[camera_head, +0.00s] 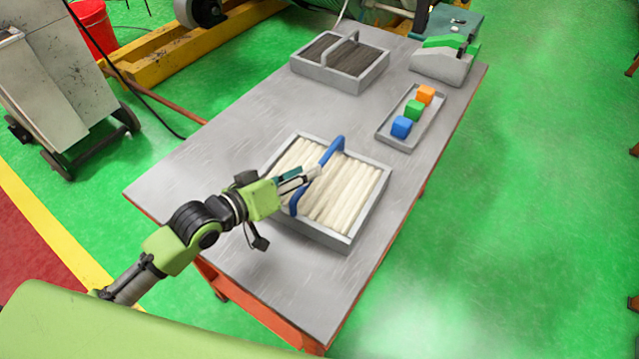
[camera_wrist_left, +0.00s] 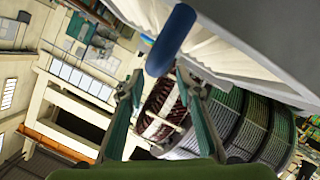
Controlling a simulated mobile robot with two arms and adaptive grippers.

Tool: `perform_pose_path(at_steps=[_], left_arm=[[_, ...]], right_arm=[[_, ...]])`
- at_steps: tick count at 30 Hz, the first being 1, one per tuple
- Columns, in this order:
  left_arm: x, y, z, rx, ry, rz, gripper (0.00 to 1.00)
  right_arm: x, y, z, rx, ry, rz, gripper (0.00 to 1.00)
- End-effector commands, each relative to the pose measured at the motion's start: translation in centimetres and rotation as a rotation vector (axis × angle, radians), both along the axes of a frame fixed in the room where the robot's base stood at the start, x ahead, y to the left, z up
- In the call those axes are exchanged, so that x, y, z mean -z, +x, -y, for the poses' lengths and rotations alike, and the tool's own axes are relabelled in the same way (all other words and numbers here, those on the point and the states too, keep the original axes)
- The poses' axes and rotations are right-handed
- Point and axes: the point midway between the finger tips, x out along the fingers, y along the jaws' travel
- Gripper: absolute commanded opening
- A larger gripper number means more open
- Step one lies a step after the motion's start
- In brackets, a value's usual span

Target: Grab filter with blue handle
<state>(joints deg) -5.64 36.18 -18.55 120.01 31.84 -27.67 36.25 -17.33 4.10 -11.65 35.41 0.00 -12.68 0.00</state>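The filter with the blue handle (camera_head: 335,148) is a grey square frame (camera_head: 345,243) holding pale pleated material (camera_head: 340,195). It lies on the near part of the table. My left gripper (camera_head: 313,172) reaches over it from the left, at the middle of the handle, and hides part of it. In the left wrist view the gripper's teal fingers (camera_wrist_left: 158,84) stand apart. The blue handle (camera_wrist_left: 171,40) shows just ahead of the fingertips, towards the right one. I cannot tell whether they touch. My right gripper is not in view.
The grey table (camera_head: 230,140) also holds a dark filter with a grey handle (camera_head: 322,75), a tray (camera_head: 392,138) with orange, green and blue cubes, and a grey-green device (camera_head: 442,66). The table is clear left of the blue-handled filter.

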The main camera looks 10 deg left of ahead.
Motion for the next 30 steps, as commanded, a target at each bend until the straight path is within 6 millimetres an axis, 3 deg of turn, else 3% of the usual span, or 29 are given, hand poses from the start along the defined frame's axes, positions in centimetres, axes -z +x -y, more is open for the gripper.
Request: perform_pose_path(at_steps=[4, 12, 22, 26, 30], left_arm=[[0.2, 0.8, 0.5, 0.0, -0.001, 0.0, 0.32], [1.6, 3.7, 2.4, 0.0, 0.001, 0.0, 0.32], [2.0, 4.2, 2.7, 0.0, 0.001, 0.0, 0.32], [2.0, 4.2, 2.7, 0.0, 0.001, 0.0, 0.01], [2.0, 4.2, 2.7, 0.0, 0.001, 0.0, 0.0]], right_arm=[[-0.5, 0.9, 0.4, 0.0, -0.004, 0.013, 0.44], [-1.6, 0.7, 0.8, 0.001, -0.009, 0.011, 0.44], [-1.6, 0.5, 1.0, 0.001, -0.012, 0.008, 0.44], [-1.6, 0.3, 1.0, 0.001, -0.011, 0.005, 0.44], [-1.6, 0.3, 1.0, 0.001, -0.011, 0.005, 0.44]])
